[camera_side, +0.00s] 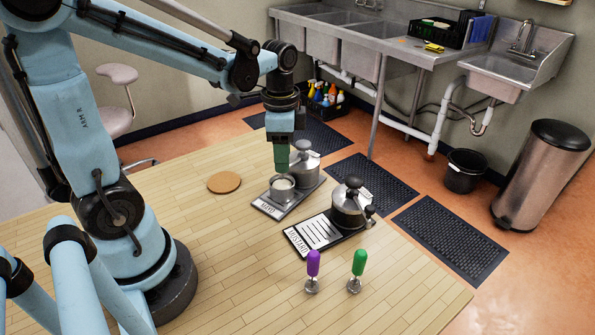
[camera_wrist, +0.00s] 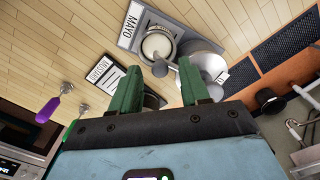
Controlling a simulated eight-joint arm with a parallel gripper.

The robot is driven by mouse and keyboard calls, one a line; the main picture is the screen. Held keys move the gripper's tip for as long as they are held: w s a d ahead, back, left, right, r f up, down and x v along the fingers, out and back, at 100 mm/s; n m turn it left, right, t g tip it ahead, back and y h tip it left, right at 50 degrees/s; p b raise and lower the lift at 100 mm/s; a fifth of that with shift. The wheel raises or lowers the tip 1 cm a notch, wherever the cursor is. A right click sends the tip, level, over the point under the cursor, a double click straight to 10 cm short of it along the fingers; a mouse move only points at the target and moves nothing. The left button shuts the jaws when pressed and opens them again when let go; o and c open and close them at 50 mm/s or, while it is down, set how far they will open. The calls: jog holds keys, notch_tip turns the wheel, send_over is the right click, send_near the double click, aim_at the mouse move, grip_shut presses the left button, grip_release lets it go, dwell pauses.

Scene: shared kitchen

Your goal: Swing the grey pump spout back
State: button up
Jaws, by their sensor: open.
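My gripper (camera_side: 282,166) hangs point-down over the MAYO tray (camera_side: 266,208), its green fingers above the open steel pot (camera_side: 283,189) and left of the grey lidded pump (camera_side: 306,168). The pot with pale contents (camera_wrist: 157,45) and the grey pump (camera_wrist: 208,66) lie beyond the fingertips there. The right finger partly covers the pump. I cannot make out the grey spout clearly or tell whether a finger touches it.
A second lidded pump (camera_side: 349,207) stands on the MUSTARD tray (camera_side: 296,241) to the right. A round brown board (camera_side: 224,182) lies to the left. The table's left part is clear.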

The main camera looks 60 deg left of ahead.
jog(key=shift+f, duration=0.1)
jog(key=shift+c, duration=0.2)
grip_shut()
jog(key=shift+d, duration=0.2)
jog(key=d+n, duration=0.1)
jog(key=n, duration=0.1)
jog(key=w+d+n, duration=0.1)
jog(key=n, duration=0.1)
jog(key=w+d+n, duration=0.2)
jog(key=w+n, duration=0.4)
jog(key=n, duration=0.5)
jog(key=shift+d, duration=0.35)
dwell(0.4)
